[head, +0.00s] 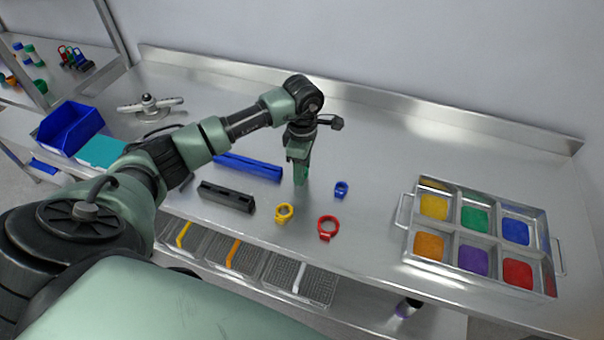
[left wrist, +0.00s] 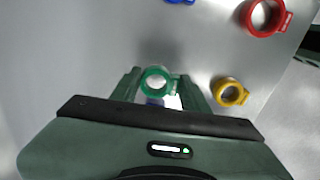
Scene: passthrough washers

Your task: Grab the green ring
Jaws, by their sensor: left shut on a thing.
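The green ring (left wrist: 156,81) shows in the left wrist view between the fingers of my left gripper (left wrist: 160,92). The gripper is shut on it. In the head view my left gripper (head: 300,178) points down over the metal table, left of the small blue ring; the green ring is hard to tell from the green fingers there. Whether the ring touches the table I cannot tell. My right gripper is not in view.
A yellow ring (head: 284,212), a red ring (head: 327,228) and a blue ring (head: 341,189) lie nearby. A black block (head: 226,197) and a blue bar (head: 248,167) lie left. A metal tray (head: 408,212) with coloured compartments stands right.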

